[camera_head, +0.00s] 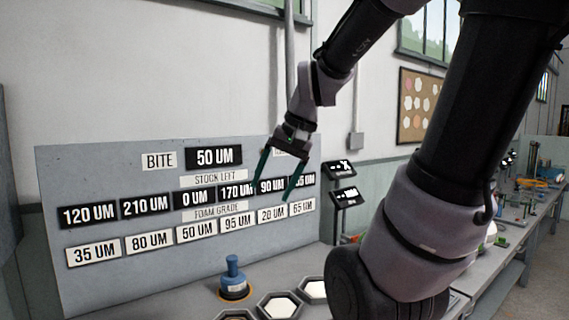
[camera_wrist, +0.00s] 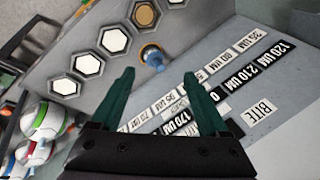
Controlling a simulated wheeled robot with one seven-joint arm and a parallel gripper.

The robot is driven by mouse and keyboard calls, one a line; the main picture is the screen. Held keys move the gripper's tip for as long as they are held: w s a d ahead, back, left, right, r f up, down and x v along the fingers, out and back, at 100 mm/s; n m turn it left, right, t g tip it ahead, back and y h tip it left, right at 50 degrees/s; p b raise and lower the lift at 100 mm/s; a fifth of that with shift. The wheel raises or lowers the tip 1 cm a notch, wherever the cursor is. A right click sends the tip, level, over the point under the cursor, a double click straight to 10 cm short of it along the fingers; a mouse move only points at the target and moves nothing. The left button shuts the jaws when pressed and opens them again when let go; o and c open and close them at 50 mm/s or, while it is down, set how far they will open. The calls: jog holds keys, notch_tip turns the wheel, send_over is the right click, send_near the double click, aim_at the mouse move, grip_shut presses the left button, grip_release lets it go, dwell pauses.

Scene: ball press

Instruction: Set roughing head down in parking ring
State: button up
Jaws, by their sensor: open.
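A blue knobbed head (camera_head: 233,270), which I take to be the roughing head, stands upright on the bench in front of the sign panel. An orange ring (camera_head: 236,296) shows around its base, which I take to be the parking ring. The head also shows in the wrist view (camera_wrist: 155,61), beyond my fingertips and apart from them. My gripper (camera_head: 271,191) is open and empty, raised in front of the panel, above and to the right of the head. Its two green fingers are spread in the wrist view (camera_wrist: 160,73). The head hides part of the ring.
Hexagonal sockets (camera_head: 278,305) lie in a row right of the head; in the wrist view one holds a tan disc (camera_wrist: 145,14). The grey panel (camera_head: 90,180) with number plates stands behind. Small black displays (camera_head: 343,197) stand right of it. White, green and red rounded parts (camera_wrist: 42,122) lie lower left in the wrist view.

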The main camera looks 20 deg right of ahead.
jog(key=s+r+t, duration=0.1)
jog(key=s+d+r+n+t, duration=0.1)
jog(key=r, duration=0.1)
jog(key=s+r+t+h, duration=0.1)
jog(key=shift+d+r, duration=0.15)
jog(key=shift+r, duration=0.25)
jog(key=shift+s, duration=0.1)
